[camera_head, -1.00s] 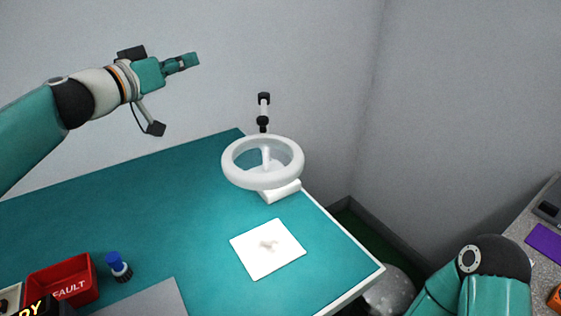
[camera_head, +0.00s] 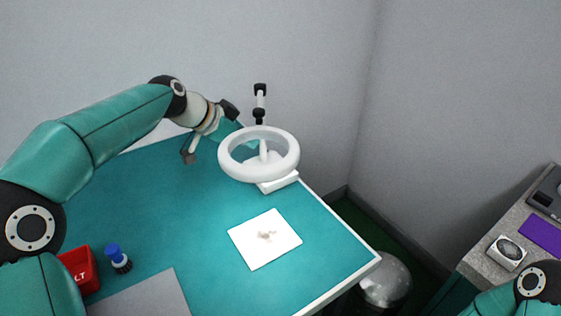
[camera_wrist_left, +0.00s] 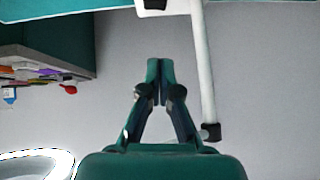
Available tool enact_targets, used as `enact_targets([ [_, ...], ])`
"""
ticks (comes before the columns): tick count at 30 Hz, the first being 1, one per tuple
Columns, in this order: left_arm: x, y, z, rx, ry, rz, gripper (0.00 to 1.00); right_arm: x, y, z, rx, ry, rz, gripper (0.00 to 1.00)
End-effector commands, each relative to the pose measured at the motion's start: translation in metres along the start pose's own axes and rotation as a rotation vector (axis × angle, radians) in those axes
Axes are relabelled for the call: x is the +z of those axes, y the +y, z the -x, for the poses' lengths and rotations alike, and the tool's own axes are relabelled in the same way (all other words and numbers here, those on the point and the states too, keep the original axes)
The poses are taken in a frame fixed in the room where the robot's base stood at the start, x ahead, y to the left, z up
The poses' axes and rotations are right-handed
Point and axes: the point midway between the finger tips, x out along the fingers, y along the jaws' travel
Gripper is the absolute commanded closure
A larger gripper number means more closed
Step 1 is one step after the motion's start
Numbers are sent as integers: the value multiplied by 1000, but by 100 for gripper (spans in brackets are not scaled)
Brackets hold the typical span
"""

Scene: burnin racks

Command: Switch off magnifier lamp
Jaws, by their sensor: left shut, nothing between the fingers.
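The magnifier lamp (camera_head: 290,140) has a white ring head on a base at the far right corner of the teal table, with a black-jointed arm (camera_head: 259,103) rising behind it. In the left wrist view a bright white ring edge (camera_wrist_left: 68,160) shows at lower left, and a white post (camera_wrist_left: 203,65) with a black joint stands beside my fingers. My left gripper (camera_wrist_left: 160,68) is shut and empty. No switch is clearly visible. My right gripper is out of view.
A white square mat (camera_head: 250,253) with a small item lies before the lamp. A blue-capped bottle (camera_head: 118,260), a red bin (camera_head: 80,268) and a grey mat (camera_head: 150,297) are at the front left. Another bench (camera_head: 475,257) stands at right. The table's middle is clear.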

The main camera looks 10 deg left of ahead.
Motion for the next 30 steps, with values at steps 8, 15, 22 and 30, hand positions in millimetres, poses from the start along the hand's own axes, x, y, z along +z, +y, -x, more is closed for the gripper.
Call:
enact_targets([
  [8, 0, 0, -1, -1, 2, 3, 100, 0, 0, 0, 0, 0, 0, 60],
  [15, 0, 0, -24, 1, 1, 4, 100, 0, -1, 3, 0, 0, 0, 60],
  [22, 0, 0, -69, 1, 0, 3, 100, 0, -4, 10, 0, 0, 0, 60],
  [30, 14, -1, -112, -2, 0, 7, 100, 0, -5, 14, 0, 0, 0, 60],
])
